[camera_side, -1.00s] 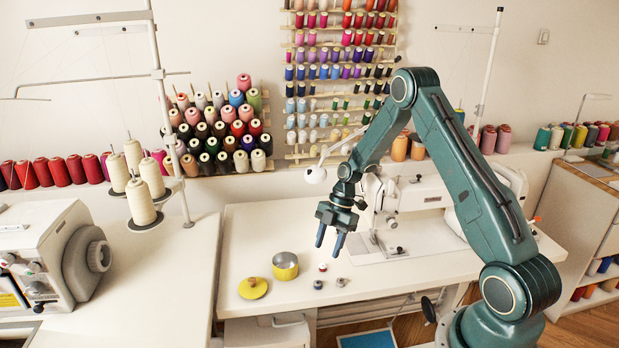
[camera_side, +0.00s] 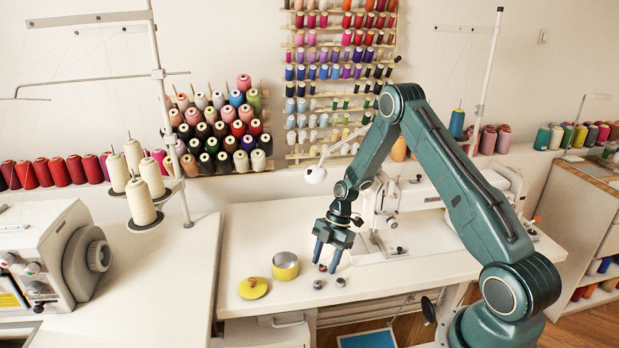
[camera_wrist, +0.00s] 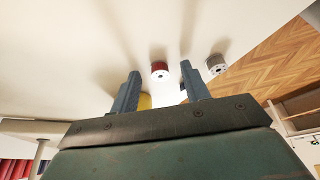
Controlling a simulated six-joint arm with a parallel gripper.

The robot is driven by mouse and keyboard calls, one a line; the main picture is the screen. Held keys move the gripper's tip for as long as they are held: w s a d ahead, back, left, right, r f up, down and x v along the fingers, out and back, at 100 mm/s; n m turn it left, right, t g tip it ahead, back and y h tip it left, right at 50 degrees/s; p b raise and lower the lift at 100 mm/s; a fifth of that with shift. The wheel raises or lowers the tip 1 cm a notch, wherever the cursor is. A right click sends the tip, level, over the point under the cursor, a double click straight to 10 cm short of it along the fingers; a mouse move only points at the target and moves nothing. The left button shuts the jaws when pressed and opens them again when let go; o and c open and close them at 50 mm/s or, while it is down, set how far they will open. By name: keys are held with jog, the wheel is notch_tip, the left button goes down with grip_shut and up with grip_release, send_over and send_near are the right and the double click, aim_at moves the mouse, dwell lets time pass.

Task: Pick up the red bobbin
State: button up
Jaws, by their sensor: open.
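The red bobbin (camera_wrist: 159,72) stands on the white table in the wrist view, between and a little beyond the tips of my gripper (camera_wrist: 160,69). In the side view my gripper (camera_side: 324,267) points down over the table, its two blue fingers open and empty. The red bobbin (camera_side: 323,268) shows there as a small spot between the fingertips, partly hidden by them. I cannot tell how far the tips are above the table.
Two grey bobbins (camera_side: 318,284) (camera_side: 340,282) stand close in front. One grey bobbin (camera_wrist: 215,64) shows right of my fingers in the wrist view. A round yellow tin (camera_side: 285,267) and its yellow lid (camera_side: 253,288) lie left. A white sewing machine (camera_side: 410,205) stands behind right.

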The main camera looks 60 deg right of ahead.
grip_shut()
jog(key=shift+r, duration=0.2)
notch_tip(320, 180, up, 20)
jog(key=shift+f, duration=0.15)
dwell(0.7)
dwell(0.5)
